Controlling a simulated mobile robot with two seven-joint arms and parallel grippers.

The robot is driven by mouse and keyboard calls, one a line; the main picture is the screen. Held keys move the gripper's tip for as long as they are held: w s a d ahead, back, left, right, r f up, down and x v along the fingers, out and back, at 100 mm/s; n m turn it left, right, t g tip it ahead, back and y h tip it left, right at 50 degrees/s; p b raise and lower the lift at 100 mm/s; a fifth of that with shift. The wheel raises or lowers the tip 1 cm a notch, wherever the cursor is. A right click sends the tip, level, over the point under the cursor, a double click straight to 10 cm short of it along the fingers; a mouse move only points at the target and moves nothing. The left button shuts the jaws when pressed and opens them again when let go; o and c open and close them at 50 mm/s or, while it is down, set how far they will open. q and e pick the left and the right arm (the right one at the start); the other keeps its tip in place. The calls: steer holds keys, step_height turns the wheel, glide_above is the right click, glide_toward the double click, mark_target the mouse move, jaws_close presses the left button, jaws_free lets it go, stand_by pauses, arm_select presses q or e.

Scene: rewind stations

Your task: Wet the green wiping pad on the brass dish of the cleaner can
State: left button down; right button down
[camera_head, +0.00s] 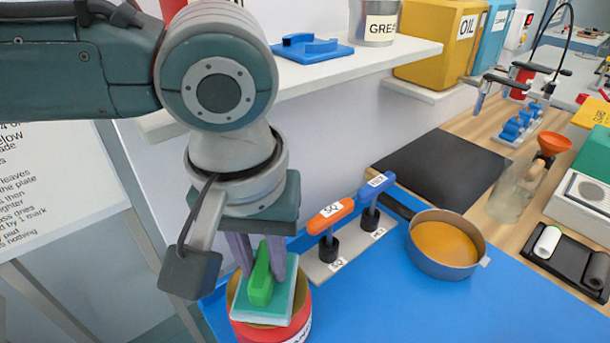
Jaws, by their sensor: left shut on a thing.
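My left gripper (262,258) is shut on the green handle of the wiping pad (261,285), above the red cleaner can (262,333) at the front left edge of the blue mat. The pad's pale square base lies over the brass dish (238,283) on top of the can. Part of the dish rim shows around the pad. Whether the pad touches the dish or hovers just over it I cannot tell. The can's label is mostly cut off by the picture's lower edge. My right gripper is not in view.
A rack with an orange-handled tool (331,215) and a blue-handled tool (376,188) stands just right of the can. A pan (446,244) with orange contents sits further right. The blue mat's front (390,310) is clear. A white shelf (345,66) runs above.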

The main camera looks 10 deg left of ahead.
mark_target(262, 264)
arm_select(q)
steer(key=shift+a+f+p, duration=0.1)
steer(key=shift+f+p, duration=0.05)
steer(key=shift+p, duration=0.15)
stand_by(1.1)
step_height(262, 264, up, 7)
steer(key=p, duration=0.9)
steer(key=shift+r, duration=0.2)
steer(key=shift+f, duration=0.1)
